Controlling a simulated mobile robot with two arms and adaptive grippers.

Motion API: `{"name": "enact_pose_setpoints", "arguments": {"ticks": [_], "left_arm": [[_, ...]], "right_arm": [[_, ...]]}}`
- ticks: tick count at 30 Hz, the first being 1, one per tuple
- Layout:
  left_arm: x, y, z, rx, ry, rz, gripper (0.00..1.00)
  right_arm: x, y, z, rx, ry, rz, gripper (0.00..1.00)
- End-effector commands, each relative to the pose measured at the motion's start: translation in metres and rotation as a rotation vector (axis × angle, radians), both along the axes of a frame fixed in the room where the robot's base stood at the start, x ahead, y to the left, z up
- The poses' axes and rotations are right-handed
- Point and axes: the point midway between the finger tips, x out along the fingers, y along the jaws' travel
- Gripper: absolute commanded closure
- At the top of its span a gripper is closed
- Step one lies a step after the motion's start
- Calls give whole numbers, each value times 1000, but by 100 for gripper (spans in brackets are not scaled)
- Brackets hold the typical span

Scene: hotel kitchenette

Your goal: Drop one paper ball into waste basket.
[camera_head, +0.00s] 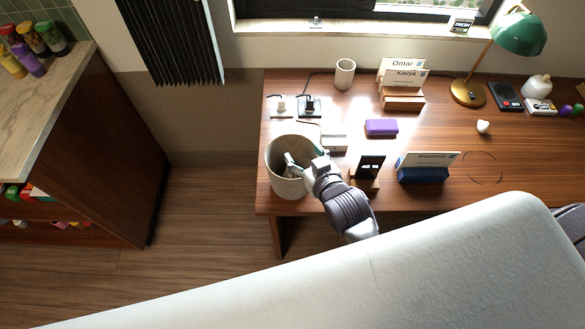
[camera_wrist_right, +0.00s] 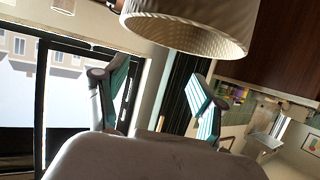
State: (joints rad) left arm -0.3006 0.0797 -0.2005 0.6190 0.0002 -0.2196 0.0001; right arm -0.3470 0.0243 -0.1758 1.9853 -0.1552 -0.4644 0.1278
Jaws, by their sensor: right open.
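The waste basket (camera_head: 287,184) is a pale, ribbed round bin at the left end of the wooden desk; it also shows large at the top of the wrist view (camera_wrist_right: 185,28). My right gripper (camera_head: 302,165) is at the right side of the basket's opening, overlapping its rim in the head view. In the wrist view its two fingers (camera_wrist_right: 158,88) are spread apart with nothing between them. A small white crumpled lump (camera_head: 483,127), which looks like a paper ball, lies on the right part of the desk. The basket's inside is mostly hidden. My left gripper is out of view.
Near the gripper on the desk (camera_head: 440,115) are a small dark display (camera_head: 370,167), a blue card holder (camera_head: 423,174) and a purple block (camera_head: 381,127). A white cup (camera_head: 344,74) and a green lamp (camera_head: 518,34) stand behind. A large pale surface fills the foreground.

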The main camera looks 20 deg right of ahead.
Motion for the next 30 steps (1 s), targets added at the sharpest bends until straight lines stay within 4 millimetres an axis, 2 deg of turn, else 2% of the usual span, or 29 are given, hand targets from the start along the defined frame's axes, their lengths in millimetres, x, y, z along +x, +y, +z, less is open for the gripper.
{"name": "enact_pose_setpoints", "arguments": {"ticks": [1,6,12,30], "left_arm": [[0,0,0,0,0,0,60],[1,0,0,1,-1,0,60],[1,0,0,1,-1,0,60],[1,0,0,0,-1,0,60]], "right_arm": [[-12,-1,4,-1,2,0,31],[-42,-5,17,-1,3,0,31],[-61,-7,25,-1,1,0,31],[-65,-8,26,-3,13,-1,31]]}}
